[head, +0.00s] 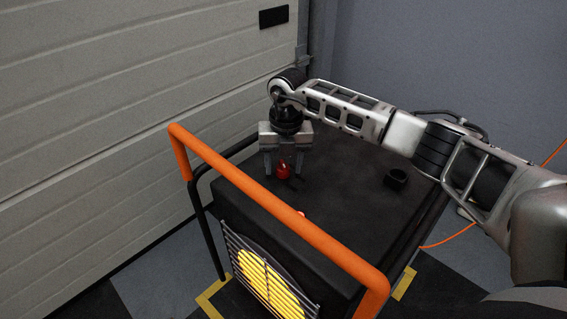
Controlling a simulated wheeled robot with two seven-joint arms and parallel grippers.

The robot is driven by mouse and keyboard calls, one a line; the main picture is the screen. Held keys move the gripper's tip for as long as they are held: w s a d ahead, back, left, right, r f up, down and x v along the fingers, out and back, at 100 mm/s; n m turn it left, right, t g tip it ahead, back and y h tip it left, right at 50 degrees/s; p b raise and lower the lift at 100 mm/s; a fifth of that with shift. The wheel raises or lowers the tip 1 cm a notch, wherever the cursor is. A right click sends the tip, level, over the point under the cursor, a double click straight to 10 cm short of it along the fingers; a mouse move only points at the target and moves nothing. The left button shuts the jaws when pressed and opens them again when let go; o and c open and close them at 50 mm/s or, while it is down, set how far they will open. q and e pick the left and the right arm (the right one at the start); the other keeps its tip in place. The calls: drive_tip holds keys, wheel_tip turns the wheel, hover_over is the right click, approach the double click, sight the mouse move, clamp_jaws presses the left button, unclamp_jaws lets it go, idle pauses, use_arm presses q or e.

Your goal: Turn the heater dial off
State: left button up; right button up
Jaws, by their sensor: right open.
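The heater (350,205) is a black box on a frame, with an orange handle bar (270,207) along its near side. Its front grille (262,283) glows yellow. A small red knob (283,171), which looks like the dial, stands on the top face. My right gripper (284,177) points down over it, open, with one finger on each side of the red knob. I cannot tell whether the fingers touch it. My left gripper is not in view.
Another small red part (302,213) shows just behind the orange bar, mostly hidden. A black round fitting (396,178) sits on the heater top at right. An orange cable (448,238) runs over the floor at right. A ribbed pale door (110,110) stands at left.

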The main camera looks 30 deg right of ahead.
drive_tip(key=c, duration=1)
